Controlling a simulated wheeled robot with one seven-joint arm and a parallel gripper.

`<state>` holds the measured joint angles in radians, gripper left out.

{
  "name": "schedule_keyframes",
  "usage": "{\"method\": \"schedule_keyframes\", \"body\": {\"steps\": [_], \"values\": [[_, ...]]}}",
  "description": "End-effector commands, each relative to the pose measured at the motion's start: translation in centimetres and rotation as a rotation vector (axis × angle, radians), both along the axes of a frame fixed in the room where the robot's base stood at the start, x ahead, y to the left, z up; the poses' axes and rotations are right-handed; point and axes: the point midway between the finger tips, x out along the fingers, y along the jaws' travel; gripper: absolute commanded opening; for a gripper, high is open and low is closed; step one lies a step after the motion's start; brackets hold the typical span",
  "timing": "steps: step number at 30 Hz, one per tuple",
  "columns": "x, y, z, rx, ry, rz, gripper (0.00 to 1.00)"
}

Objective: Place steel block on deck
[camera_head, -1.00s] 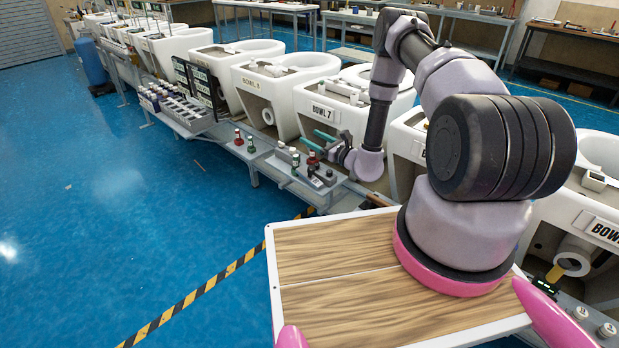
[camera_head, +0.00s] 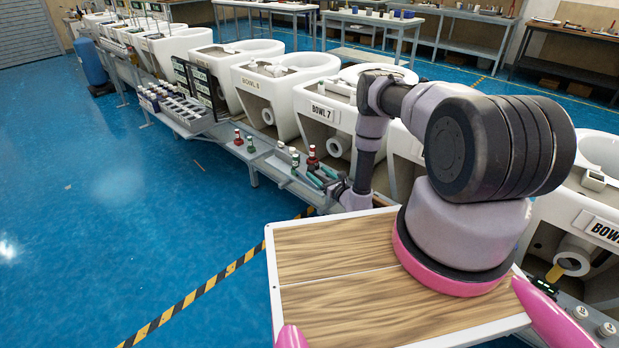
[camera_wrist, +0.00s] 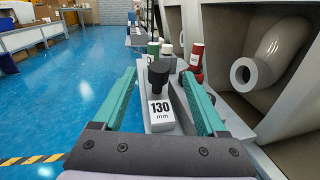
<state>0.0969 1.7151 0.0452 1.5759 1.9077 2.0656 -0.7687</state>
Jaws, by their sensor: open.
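My gripper (camera_head: 322,178) is low over the near end of the grey shelf, its teal fingers spread. In the wrist view its fingers (camera_wrist: 158,80) stand apart on either side of a light grey block (camera_wrist: 160,112) labelled "130 mm". A dark round knob or post (camera_wrist: 157,75) shows just behind the label; I cannot tell if it is part of the block. I see gaps beside the block, so the fingers do not appear to touch it. The block cannot be made out in the head view. The wood-topped deck (camera_head: 330,255) is bare in front.
White toilet bowls line the right side, with a pipe (camera_wrist: 257,70) close by.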

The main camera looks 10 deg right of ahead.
Motion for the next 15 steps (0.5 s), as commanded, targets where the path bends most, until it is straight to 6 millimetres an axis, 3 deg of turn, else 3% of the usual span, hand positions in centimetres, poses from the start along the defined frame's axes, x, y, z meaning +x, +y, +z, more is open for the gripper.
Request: {"method": "schedule_keyframes", "body": {"steps": [9, 15], "values": [[3.7, 1.9, 0.1, 0.000, -0.003, 0.003, 0.74], [4.6, 2.2, 0.1, 0.001, 0.000, 0.001, 0.74]]}}
